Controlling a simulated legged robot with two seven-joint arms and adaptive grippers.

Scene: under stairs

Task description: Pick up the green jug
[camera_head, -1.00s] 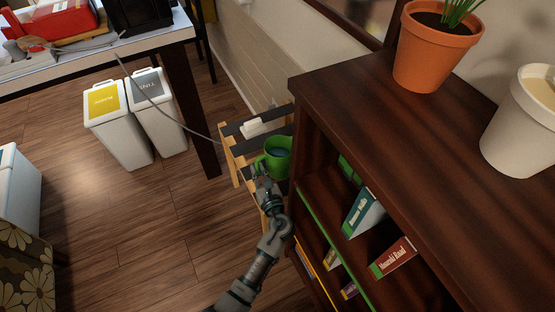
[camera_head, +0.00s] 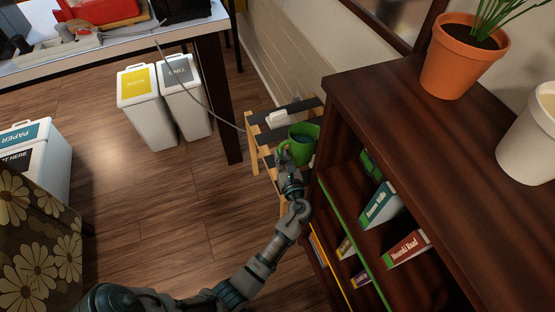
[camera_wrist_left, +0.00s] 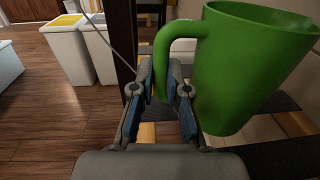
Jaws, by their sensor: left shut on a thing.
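The green jug (camera_head: 301,146) shows in the head view over the small dark-slatted wooden rack, beside the bookcase. Its mouth is up and it looks slightly tilted in the left wrist view (camera_wrist_left: 248,70), where it fills the right side. My left gripper (camera_head: 287,160) is shut on the jug's handle. In the left wrist view its two blue-padded fingers (camera_wrist_left: 160,92) sit on either side of the handle's lower part. Whether the jug's base touches the rack is hard to tell. My right gripper is not in view.
The dark bookcase (camera_head: 400,130) stands close on the right, with books and two pots, one a terracotta plant pot (camera_head: 463,62). The rack (camera_head: 262,132) carries a white object. A table (camera_head: 120,48), bins (camera_head: 147,108) and a flowered seat (camera_head: 38,235) stand left; open floor lies between.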

